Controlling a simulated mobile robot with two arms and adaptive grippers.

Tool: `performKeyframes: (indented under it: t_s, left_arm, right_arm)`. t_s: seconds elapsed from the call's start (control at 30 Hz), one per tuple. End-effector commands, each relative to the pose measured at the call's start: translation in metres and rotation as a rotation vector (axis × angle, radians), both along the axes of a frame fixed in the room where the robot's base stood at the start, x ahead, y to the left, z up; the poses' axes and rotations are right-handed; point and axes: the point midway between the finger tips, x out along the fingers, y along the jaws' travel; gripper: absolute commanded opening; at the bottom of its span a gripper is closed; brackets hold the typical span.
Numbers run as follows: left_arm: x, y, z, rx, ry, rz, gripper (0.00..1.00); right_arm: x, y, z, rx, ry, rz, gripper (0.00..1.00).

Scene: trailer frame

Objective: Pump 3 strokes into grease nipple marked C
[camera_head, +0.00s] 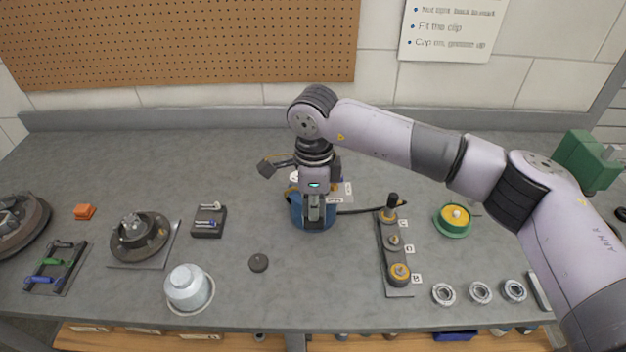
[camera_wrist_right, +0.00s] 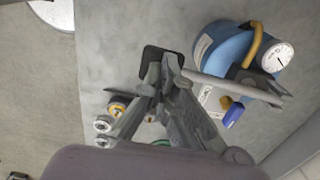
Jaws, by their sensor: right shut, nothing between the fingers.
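The blue grease pump (camera_head: 311,219) stands mid-bench, partly hidden behind my right gripper. In the right wrist view its blue body (camera_wrist_right: 228,50) and round gauge (camera_wrist_right: 278,57) show. Its lever ends in a dark pad (camera_head: 266,169). My right gripper (camera_head: 313,222) points down and is shut and empty. In the wrist view its fingertips (camera_wrist_right: 166,68) overlap the dark pad; I cannot tell whether they touch it. A black hose runs from the pump to a dark coupler (camera_head: 391,207) standing upright at the nipple by label C (camera_head: 403,223). My left gripper is not in view.
The nipple strip (camera_head: 397,291) also carries fittings by other letters. Bearings (camera_head: 480,292) and a green-yellow part (camera_head: 453,221) lie right of it. A white cup (camera_head: 187,286), hub (camera_head: 139,238) and small black block (camera_head: 209,221) lie left. Bench behind the pump is clear.

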Motion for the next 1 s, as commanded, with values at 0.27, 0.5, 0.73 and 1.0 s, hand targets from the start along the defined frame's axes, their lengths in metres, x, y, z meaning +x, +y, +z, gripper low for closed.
performKeyframes:
  t_s: [0.27,0.5,0.73,1.0]
  left_arm:
    - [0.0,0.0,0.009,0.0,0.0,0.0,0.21]
    - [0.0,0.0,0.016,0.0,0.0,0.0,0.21]
    - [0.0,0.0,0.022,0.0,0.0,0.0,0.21]
    - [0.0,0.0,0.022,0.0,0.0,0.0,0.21]
  right_arm:
    - [0.005,0.0,0.026,0.0,-0.003,-0.001,0.0]
    - [0.009,0.0,0.047,-0.001,-0.002,0.0,0.0]
    - [0.012,0.0,0.066,0.0,-0.002,0.0,0.0]
    - [0.012,0.0,0.067,0.0,-0.001,0.0,0.0]
